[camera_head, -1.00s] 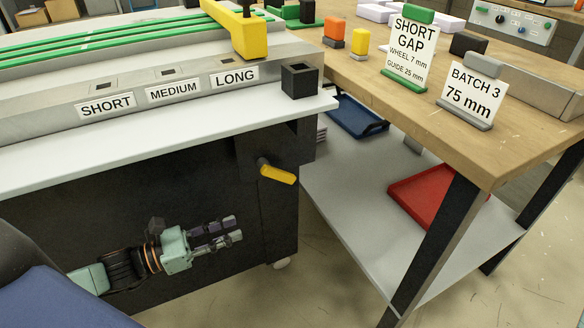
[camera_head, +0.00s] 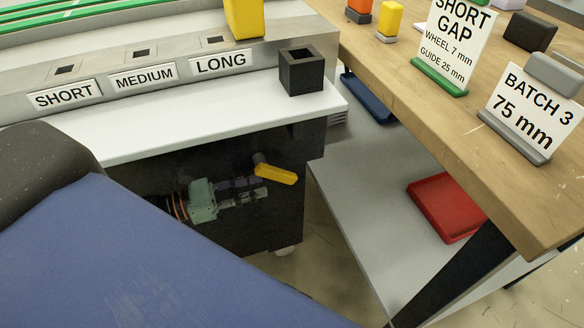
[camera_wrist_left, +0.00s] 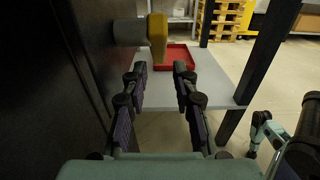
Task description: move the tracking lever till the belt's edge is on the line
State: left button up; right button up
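The tracking lever is a yellow handle (camera_head: 276,174) on a dark pivot on the machine's black side, below the white ledge. It points right and slightly down in the head view. In the left wrist view the yellow lever (camera_wrist_left: 157,38) stands ahead, beyond the fingertips, on a thick grey shaft. My left gripper (camera_head: 263,189) is just below the lever in the head view. In the left wrist view this gripper (camera_wrist_left: 160,72) has its fingers spread with nothing between them. The belt's edge and the line cannot be made out. My right gripper is not clearly seen.
The black machine side (camera_wrist_left: 45,90) runs close along the left of my left gripper. A wooden table (camera_head: 400,90) stands to the right, with a red tray (camera_head: 447,207) on its lower shelf. A black square holder (camera_head: 302,72) sits on the ledge above the lever.

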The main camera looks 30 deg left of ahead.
aim_at(285, 178)
pick_arm(q)
jog(key=b+x, duration=0.3)
jog(key=x, duration=0.1)
jog(key=shift+w+d+f, duration=0.1)
jog(key=shift+f, duration=0.1)
jog(key=shift+b+x, duration=1.1)
jog(key=shift+b, duration=0.15)
jog(key=shift+w+d+r+b, duration=0.15)
jog(key=shift+w+d+b, duration=0.2)
jog(key=shift+w+b, duration=0.15)
pick_arm(e)
notch_tip(285, 178, down, 6)
jog(key=shift+w, duration=0.2)
pick_arm(q)
grip_shut()
